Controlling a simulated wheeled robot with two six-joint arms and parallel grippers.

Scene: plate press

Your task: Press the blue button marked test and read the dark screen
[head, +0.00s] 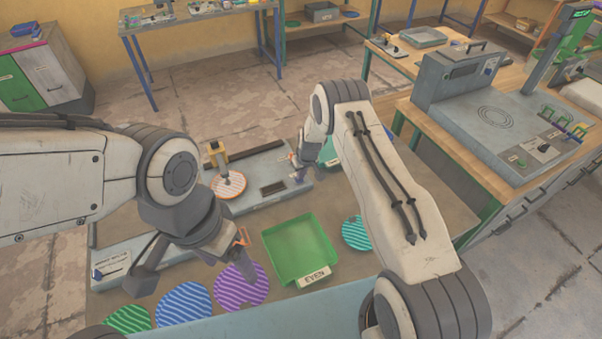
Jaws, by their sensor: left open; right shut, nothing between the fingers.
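A grey test bench (258,205) stands across the middle of the table, with a yellow post (212,153) over an orange-and-white striped plate (229,186). A small dark screen (272,188) is set in its top, right of the plate; I can read no text on it. My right gripper (298,176) is shut and empty, pointing down at the right end of the bench. The blue button is not clearly visible; the fingers cover that spot, and I cannot tell whether they touch it. My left gripper (243,252) is open and empty above a purple striped plate (241,287).
A green tray marked EVEN (303,250) sits at the front. Blue (184,304), green (127,320) and teal (356,233) striped plates lie around it. Another green tray (329,152) is partly behind my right arm. A wooden bench with a grey machine (490,115) stands right.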

